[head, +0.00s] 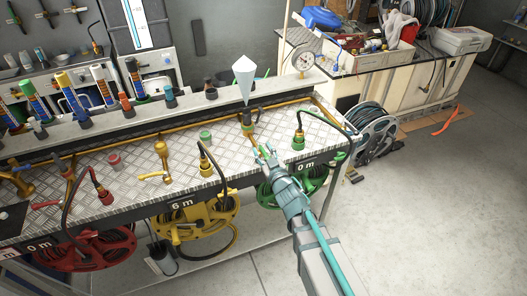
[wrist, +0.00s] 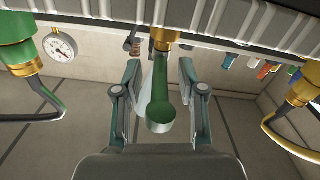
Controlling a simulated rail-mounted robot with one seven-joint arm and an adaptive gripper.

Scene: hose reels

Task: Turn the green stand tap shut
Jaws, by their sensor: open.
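The green stand tap (head: 248,118) stands on the checker-plate bench, between the yellow and green hose connectors. In the wrist view its green lever (wrist: 160,108) hangs from a brass body (wrist: 163,42), with its round end toward my palm. My gripper (head: 265,154) is at the tap, and its fingertips are hard to make out in the head view. In the wrist view my gripper (wrist: 160,72) is open, with one finger on each side of the lever. Gaps show between the fingers and the lever, so it is not clamped.
A green hose connector (head: 298,141) stands right of the tap, and a yellow one (head: 205,166) stands left. A white cone (head: 244,78) points down above the tap. The green reel (head: 312,178) hangs below the bench edge. A pressure gauge (head: 303,61) stands behind.

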